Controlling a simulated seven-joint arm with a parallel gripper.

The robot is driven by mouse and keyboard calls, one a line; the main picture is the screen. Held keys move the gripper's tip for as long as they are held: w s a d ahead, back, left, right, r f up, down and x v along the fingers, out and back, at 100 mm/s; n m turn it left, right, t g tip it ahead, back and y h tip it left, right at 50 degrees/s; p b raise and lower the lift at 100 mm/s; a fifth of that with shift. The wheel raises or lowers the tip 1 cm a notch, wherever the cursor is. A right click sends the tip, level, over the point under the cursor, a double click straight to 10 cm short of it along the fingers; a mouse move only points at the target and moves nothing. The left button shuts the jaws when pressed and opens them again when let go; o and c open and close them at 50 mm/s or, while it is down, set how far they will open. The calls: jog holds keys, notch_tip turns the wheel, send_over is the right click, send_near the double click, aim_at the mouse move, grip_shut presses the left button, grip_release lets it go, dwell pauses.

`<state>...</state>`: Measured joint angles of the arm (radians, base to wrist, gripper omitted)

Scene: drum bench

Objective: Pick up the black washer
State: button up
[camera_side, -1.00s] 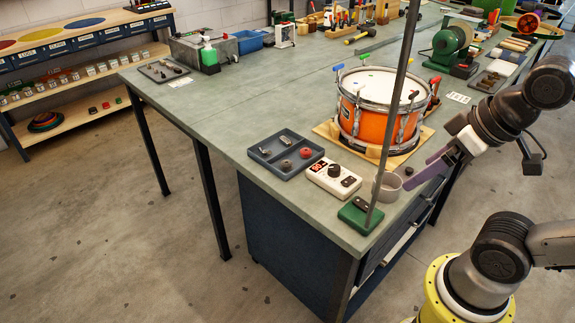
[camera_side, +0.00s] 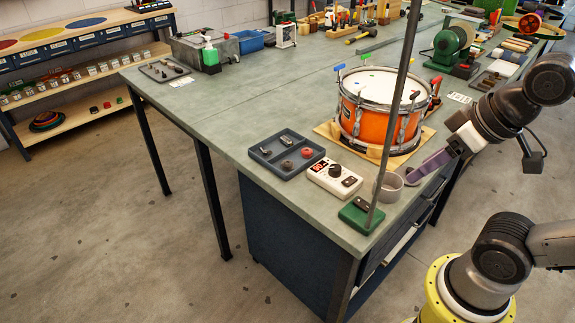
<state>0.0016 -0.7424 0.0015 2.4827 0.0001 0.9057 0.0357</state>
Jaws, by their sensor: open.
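The compartmented grey tray (camera_side: 262,163) on the bench holds several small parts. My gripper (camera_side: 411,180), with purplish fingers, is open at the bench's right edge. It is right of the tray and beside the grey cup (camera_side: 389,187), above or just behind its rim. Nothing shows between the fingers.
A white box with a red display and knob (camera_side: 333,177) stands between tray and cup. An orange drum (camera_side: 372,120) on a wooden board stands behind. Bench left of the tray is clear.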

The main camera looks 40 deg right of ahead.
jog(key=w+r+m, duration=0.5)
jog(key=m+g, duration=0.6)
jog(key=m, duration=0.9)
send_over(287, 163)
notch_tip(287, 163, down, 13)
notch_tip(287, 163, down, 9)
jog(key=shift+s+r, duration=0.15)
jog(key=shift+r, duration=0.05)
jog(key=shift+f, duration=2.65)
grip_shut()
